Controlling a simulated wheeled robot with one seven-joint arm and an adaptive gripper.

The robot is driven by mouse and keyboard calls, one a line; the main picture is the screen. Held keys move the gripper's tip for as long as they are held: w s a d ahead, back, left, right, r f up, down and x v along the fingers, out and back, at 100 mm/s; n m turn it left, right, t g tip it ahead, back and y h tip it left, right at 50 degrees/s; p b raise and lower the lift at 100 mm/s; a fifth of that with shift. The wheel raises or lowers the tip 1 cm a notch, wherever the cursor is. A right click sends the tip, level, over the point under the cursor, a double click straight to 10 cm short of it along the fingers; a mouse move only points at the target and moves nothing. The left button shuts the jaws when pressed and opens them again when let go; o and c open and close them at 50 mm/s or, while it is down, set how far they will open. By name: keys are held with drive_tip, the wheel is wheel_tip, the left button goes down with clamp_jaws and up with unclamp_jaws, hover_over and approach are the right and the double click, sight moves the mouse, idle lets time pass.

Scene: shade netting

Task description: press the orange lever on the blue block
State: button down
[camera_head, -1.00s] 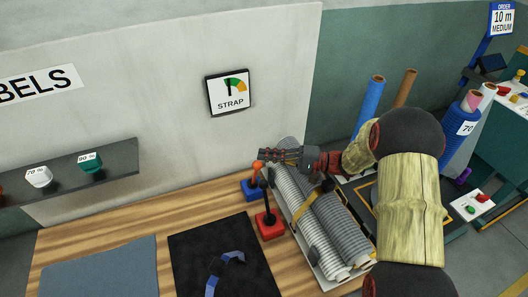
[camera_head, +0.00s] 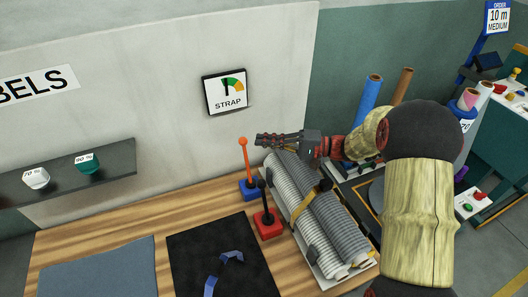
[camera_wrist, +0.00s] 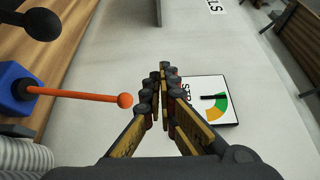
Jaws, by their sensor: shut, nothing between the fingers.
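The blue block (camera_head: 249,190) stands on the wooden table near the wall. Its orange lever (camera_head: 246,163) rises from it and ends in a round orange knob. In the wrist view the lever (camera_wrist: 85,96) points from the blue block (camera_wrist: 14,88) at the left toward my gripper. My gripper (camera_head: 260,140) is shut and empty. In the head view it is just right of the knob, at about its height. In the wrist view the fingertips (camera_wrist: 163,72) are to the right of the knob, with a visible gap.
A red block (camera_head: 268,226) with a black lever stands just in front of the blue block. A tray with grey rolls (camera_head: 318,215) and a strap lies to the right. The STRAP gauge sign (camera_head: 227,92) hangs on the wall. Wood left of the blue block is clear.

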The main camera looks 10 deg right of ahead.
wheel_tip(320, 180, up, 3)
drive_tip(key=shift+r, duration=0.2)
drive_tip(key=shift+d, duration=0.1)
idle(0.4)
